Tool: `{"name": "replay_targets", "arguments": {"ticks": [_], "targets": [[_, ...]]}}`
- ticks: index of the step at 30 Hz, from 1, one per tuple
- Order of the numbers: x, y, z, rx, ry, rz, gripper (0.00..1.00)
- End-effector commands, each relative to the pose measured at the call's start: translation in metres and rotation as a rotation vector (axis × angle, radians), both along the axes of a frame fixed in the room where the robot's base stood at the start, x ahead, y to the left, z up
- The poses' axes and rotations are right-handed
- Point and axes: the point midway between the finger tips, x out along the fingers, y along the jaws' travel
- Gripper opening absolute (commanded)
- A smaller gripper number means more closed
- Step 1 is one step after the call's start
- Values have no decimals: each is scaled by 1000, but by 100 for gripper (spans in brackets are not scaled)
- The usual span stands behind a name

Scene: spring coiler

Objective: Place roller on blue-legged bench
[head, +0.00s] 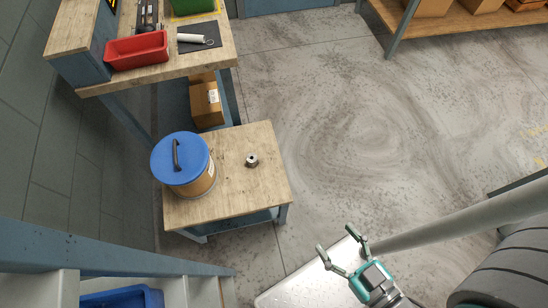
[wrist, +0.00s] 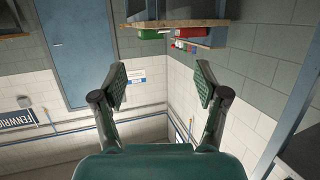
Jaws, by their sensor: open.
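A small grey metal piece with a hole in its top, which looks like the roller (head: 252,160), stands on the low bench's wooden top, right of the blue-lidded drum. The bench (head: 235,205) has blue legs. My gripper (head: 335,240) is at the lower right of the head view, well apart from the bench and roller. Its fingers are spread with nothing between them. In the wrist view the open fingers (wrist: 160,84) face the walls, and the roller is not visible there.
The drum (head: 182,165) fills the bench's left part. A taller workbench (head: 222,58) behind carries a red bin (head: 137,50), a green bin (head: 193,6) and a white cylinder (head: 191,38) on a dark mat. A cardboard box (head: 207,105) sits beneath.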

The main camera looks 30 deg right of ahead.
Motion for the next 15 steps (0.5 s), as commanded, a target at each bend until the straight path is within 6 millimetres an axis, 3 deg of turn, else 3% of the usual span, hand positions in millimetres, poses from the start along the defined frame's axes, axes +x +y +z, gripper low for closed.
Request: {"name": "replay_targets", "arguments": {"ticks": [5, 15], "targets": [[20, -1, -40, -3, 37, -4, 73], [98, -2, -151, -12, 173, -2, 73]]}}
